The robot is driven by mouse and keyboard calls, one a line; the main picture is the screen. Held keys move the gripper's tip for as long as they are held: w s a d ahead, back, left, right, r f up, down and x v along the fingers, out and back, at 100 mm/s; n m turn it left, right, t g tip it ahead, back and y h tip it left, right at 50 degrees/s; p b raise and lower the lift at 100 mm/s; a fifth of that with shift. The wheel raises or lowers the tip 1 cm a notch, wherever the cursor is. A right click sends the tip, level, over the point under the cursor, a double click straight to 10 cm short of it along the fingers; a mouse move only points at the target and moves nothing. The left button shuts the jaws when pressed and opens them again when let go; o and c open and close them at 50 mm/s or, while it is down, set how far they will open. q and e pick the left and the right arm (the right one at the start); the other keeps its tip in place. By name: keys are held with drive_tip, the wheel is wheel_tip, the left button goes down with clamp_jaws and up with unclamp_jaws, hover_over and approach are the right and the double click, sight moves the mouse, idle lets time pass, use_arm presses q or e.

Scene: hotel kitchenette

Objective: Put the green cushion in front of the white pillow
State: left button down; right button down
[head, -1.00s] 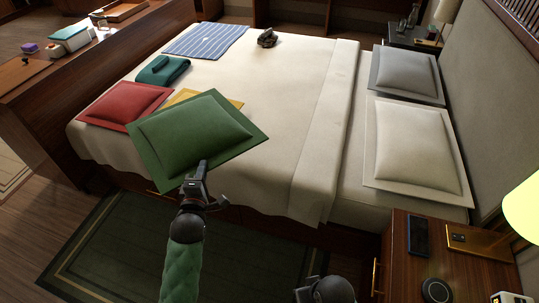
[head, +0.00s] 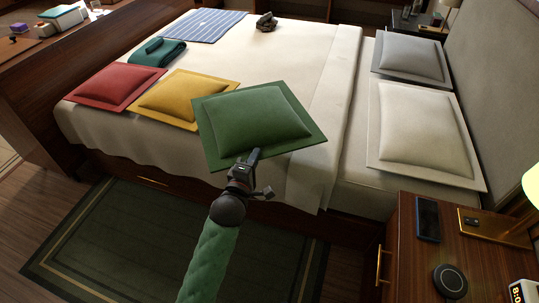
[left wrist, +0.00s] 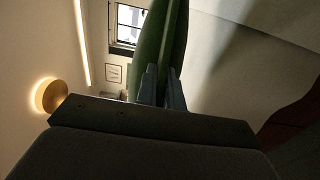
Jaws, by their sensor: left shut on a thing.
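The green cushion (head: 258,122) is held up above the near side of the bed by my left gripper (head: 246,162), which is shut on its near edge. In the left wrist view the green cushion (left wrist: 160,40) stands edge-on between the two fingers (left wrist: 161,88). The white pillow (head: 418,128) lies at the head of the bed, on the near side, to the right of the cushion and apart from it. My right gripper is not in view.
A grey pillow (head: 411,56) lies beyond the white one. Red (head: 115,84) and yellow (head: 176,98) cushions lie at the bed's left. A folded teal cloth (head: 158,52), striped cloth (head: 205,25) and dark bundle (head: 266,22) lie farther back. A nightstand (head: 460,255) stands front right. The bed's middle is clear.

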use_arm(q)
drive_tip(key=shift+w+d+f, duration=0.75)
drive_tip(key=shift+w+f, duration=0.45)
drive_tip(key=shift+f, duration=0.3)
drive_tip(key=shift+w+d+f, duration=0.75)
drive_tip(key=shift+w+f, duration=0.45)
drive_tip(key=shift+f, duration=0.3)
drive_tip(key=shift+w+d+f, duration=0.75)
drive_tip(key=shift+w+f, duration=0.45)
drive_tip(key=shift+f, duration=0.4)
drive_tip(key=c, duration=1.5)
unclamp_jaws()
